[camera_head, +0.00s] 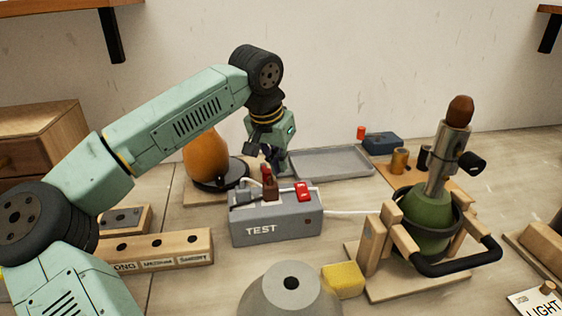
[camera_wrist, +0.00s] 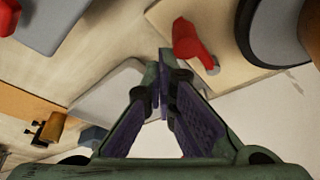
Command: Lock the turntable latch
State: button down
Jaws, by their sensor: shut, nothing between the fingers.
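The turntable (camera_head: 222,180) is a dark round plate on a wooden base, bearing an orange rounded lamp body (camera_head: 206,158). In the wrist view the dark turntable edge (camera_wrist: 262,45) shows at upper right. A red lever (camera_wrist: 190,42), which looks like the latch, stands on the pale wooden base (camera_wrist: 225,75) beside it. My gripper (camera_head: 277,168) points down just right of the turntable, behind the test box. In the wrist view my gripper (camera_wrist: 164,62) has its fingers together, empty, close to the lever but seemingly apart from it.
The grey TEST box (camera_head: 275,228) with a red switch (camera_head: 302,191) stands in front of my gripper. A grey tray (camera_head: 335,162) lies behind, to the right. A green lamp body (camera_head: 428,215) sits in a wooden cradle at right. A yellow block (camera_head: 343,279) lies in front.

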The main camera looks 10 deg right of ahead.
jog(key=shift+a, duration=0.2)
jog(key=v, duration=1.2)
jog(key=shift+s+d, duration=0.15)
